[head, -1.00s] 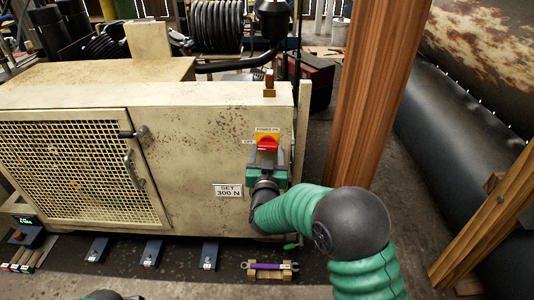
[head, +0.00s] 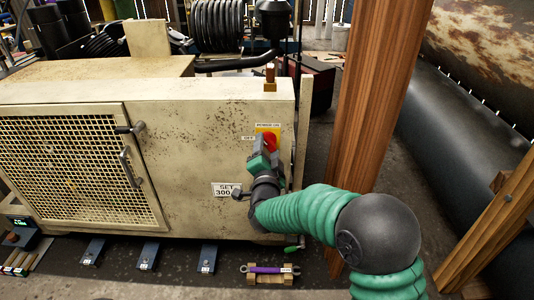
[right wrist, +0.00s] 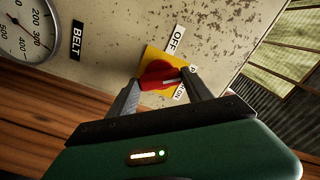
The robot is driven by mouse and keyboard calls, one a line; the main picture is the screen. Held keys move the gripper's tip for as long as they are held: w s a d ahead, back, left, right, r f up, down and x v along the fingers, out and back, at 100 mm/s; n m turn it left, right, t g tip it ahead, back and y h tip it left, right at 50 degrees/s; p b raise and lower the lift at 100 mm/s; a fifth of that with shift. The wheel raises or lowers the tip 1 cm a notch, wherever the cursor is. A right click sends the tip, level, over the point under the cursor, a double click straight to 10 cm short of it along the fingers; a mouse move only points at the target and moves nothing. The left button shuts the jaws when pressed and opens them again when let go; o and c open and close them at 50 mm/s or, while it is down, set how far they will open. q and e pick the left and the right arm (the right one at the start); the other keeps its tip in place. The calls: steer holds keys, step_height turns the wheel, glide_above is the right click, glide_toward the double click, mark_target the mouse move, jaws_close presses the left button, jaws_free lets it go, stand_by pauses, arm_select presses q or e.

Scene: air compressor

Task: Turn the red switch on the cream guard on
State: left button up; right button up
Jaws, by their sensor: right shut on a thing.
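The red switch (head: 270,141) sits on a yellow plate (head: 262,128) on the right part of the cream guard (head: 180,150). My right gripper (head: 263,147) is at the switch, tilted, with its fingers either side of the red handle. The right wrist view shows the red switch (right wrist: 157,74) between the fingers (right wrist: 160,88), which are shut on it. The white mark on the handle points towards the label ending in "ON" (right wrist: 180,92), partly hidden by a finger. The "OFF" label (right wrist: 177,38) lies off to one side. My left gripper is not in view.
A mesh door (head: 75,155) with handles is on the guard's left part. A purple-handled tool (head: 268,267) lies on a wooden holder on the floor below. A gauge (right wrist: 28,30) shows in the right wrist view.

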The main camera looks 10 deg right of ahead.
steer(key=m+b, duration=0.2)
steer(key=m, duration=0.1)
steer(key=shift+f+m, duration=0.3)
steer(key=shift+m+b, duration=1.15)
steer(key=shift+m, duration=0.55)
steer(key=o, duration=1.4)
steer(key=shift+d+r, duration=0.1)
steer(key=shift+c, duration=0.2)
steer(key=shift+s+r, duration=0.1)
